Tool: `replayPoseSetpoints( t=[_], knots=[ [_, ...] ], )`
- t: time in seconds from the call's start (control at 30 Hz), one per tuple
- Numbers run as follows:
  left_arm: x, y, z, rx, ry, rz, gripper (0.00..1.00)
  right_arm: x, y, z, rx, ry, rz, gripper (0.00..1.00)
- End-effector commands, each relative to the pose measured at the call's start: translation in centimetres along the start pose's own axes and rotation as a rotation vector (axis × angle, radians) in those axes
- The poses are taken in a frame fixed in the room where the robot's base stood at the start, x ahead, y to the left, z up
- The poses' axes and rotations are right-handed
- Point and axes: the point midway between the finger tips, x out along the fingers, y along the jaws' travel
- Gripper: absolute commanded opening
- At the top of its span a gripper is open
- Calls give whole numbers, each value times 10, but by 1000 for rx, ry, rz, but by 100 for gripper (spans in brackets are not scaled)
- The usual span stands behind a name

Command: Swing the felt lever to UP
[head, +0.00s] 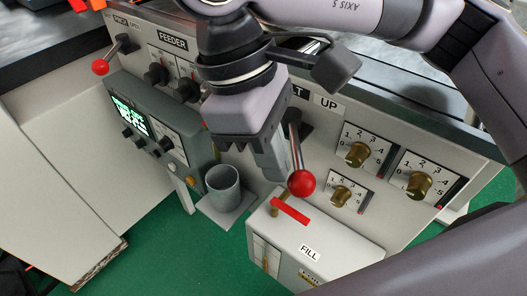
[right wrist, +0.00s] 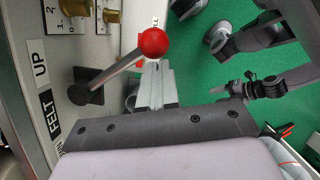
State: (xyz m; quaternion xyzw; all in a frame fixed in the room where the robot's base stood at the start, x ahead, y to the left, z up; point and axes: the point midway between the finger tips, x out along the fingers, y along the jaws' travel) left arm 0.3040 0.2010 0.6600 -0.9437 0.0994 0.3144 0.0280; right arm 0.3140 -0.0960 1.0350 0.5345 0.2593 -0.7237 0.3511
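The felt lever (head: 296,150) has a dark pivot on the grey panel, a metal shaft and a red ball at its end. It also shows in the right wrist view (right wrist: 120,72), where its ball leans toward the side of the UP label (right wrist: 40,61); I cannot tell whether it is at a stop. In the head view the UP label (head: 328,103) is above and right of the pivot. My right gripper (head: 278,172) has its fingers together just left of the shaft; they look empty. It also shows in the right wrist view (right wrist: 154,72). Contact is unclear.
Brass dials (head: 358,154) sit right of the lever. A white FILL box (head: 325,238) with a red bar stands below it. A grey cup (head: 223,188) and a screen unit (head: 150,125) are left. Another red-ball lever (head: 100,67) is far left.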

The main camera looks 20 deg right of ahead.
Motion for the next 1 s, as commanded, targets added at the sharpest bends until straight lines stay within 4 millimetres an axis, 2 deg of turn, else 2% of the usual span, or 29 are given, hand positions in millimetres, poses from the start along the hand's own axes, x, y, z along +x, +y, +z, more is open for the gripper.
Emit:
replayPoseSetpoints(
  t=[0.57,1.0],
  knots=[
    [-1,0,-4,0,7,1,56,-3,0,2,-1,-9,2,0],
    [-6,0,-5,7,3,-2,56,-62,0,0,2,-2,1,0]
  ],
)
